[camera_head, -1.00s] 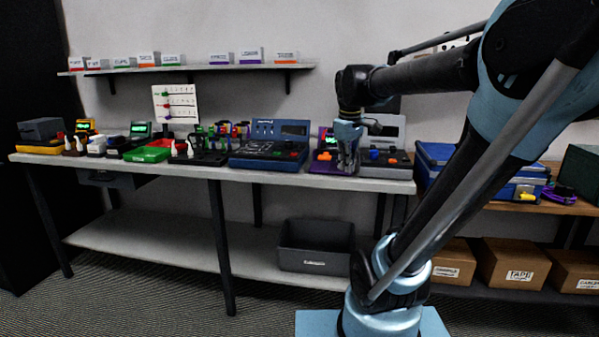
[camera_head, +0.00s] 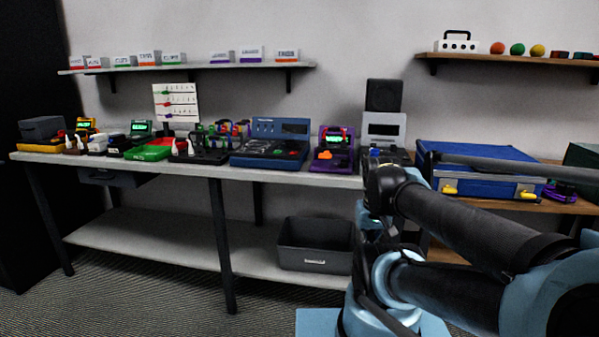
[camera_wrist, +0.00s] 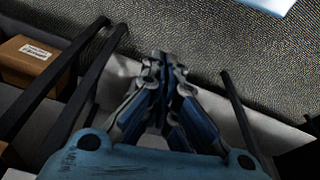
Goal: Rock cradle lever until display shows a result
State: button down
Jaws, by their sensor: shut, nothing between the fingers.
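A purple device (camera_head: 335,158) with a lit green display and an orange lever-like part (camera_head: 325,155) stands on the bench in the head view. I take it to be the cradle; the display's text is too small to read. My gripper (camera_wrist: 165,60) is shut and empty in the wrist view, pointing down over the carpet and low shelf. In the head view my folded arm is in front of the bench's right end, right of and apart from the purple device. The gripper itself is mostly hidden there.
Left of the purple device is a blue console (camera_head: 269,144); right of it is a grey device (camera_head: 384,130), partly behind my arm. A blue case (camera_head: 480,168) lies on the wooden table. A dark bin (camera_head: 315,245) sits on the lower shelf.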

jog(key=shift+w, duration=0.1)
jog(key=shift+w+f, duration=0.2)
jog(key=shift+w, duration=0.15)
jog(key=shift+d, duration=0.1)
dwell(1.0)
